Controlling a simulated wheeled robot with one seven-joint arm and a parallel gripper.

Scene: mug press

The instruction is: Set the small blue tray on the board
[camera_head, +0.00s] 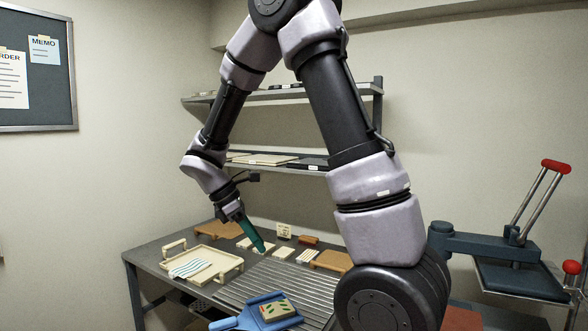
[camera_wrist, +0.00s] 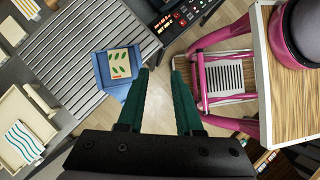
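The small blue tray (camera_head: 250,318) with a handle lies at the front edge of the ribbed grey surface, and in the wrist view (camera_wrist: 101,70) it shows left of the fingers. A cream tile with green leaf marks (camera_head: 277,309) lies on it. Flat brown boards lie on the table: one at the back left (camera_head: 212,229) and one at the right (camera_head: 331,260), partly hidden by my arm. I cannot tell which is the task's board. My gripper (camera_head: 263,247) has green fingers, is over the table's back part, and in the wrist view (camera_wrist: 161,74) is open and empty.
A cream tray (camera_head: 186,250) with a wavy-striped tile stands at the left. Several small cream tiles lie at the back. A blue press with red knobs (camera_head: 480,240) stands at the right. Shelves (camera_head: 290,92) hang behind. The wrist view shows a pink frame (camera_wrist: 220,75).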

